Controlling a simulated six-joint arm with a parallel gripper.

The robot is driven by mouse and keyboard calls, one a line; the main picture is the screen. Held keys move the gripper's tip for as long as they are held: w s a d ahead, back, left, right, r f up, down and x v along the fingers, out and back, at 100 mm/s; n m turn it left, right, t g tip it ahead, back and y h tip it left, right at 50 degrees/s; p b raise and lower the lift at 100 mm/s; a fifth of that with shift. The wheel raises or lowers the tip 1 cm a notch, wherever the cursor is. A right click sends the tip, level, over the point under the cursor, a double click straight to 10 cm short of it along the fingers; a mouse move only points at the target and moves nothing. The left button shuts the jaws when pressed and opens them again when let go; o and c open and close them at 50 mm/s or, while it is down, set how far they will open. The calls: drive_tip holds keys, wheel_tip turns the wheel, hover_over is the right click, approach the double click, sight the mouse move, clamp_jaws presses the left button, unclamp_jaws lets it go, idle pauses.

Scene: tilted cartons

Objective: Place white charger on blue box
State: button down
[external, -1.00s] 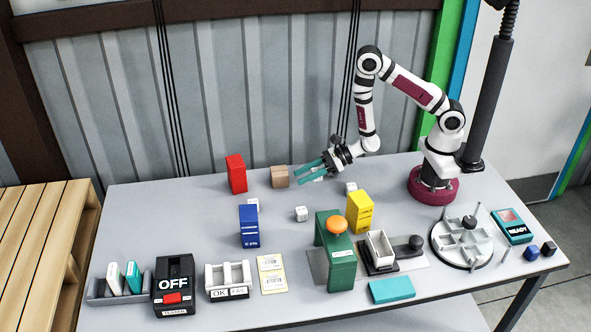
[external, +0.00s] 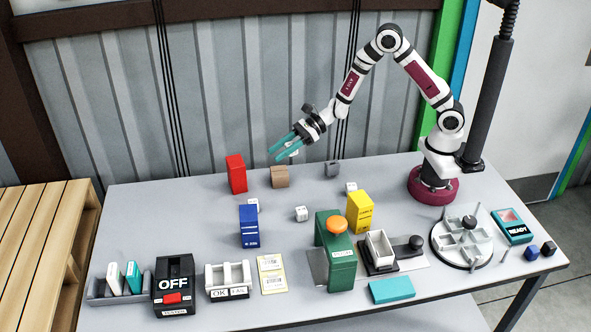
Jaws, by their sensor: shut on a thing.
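My gripper (external: 284,147), with teal fingers, is raised above the back of the table, over the brown box. It is shut on a small white block, which I take to be the white charger (external: 293,154); the fingers partly hide it. The blue box (external: 249,228) stands upright on the table, left of centre, lower and nearer the camera than my gripper. The held block is clear of the table and apart from the blue box.
Small white cubes stand behind the blue box (external: 253,203), mid-table (external: 301,214) and behind the yellow box (external: 360,212). The red box (external: 237,175), brown box (external: 280,178) and a grey block (external: 332,169) stand at the back. A green press (external: 337,262) stands in front.

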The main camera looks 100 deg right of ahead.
drive_tip(key=w+a+r+n+y, duration=0.1)
drive_tip(key=w+a+r, duration=0.7)
drive_tip(key=w+a, duration=0.3)
hover_over(248, 214)
drive_tip(key=w+a, duration=0.1)
drive_tip(key=w, duration=0.3)
wheel_tip(248, 214, down, 7)
drive_tip(key=shift+s+f, duration=0.2)
drive_tip(key=shift+f, duration=1.65)
drive_tip(key=shift+f, duration=0.1)
drive_tip(key=shift+c, duration=2.2)
unclamp_jaws()
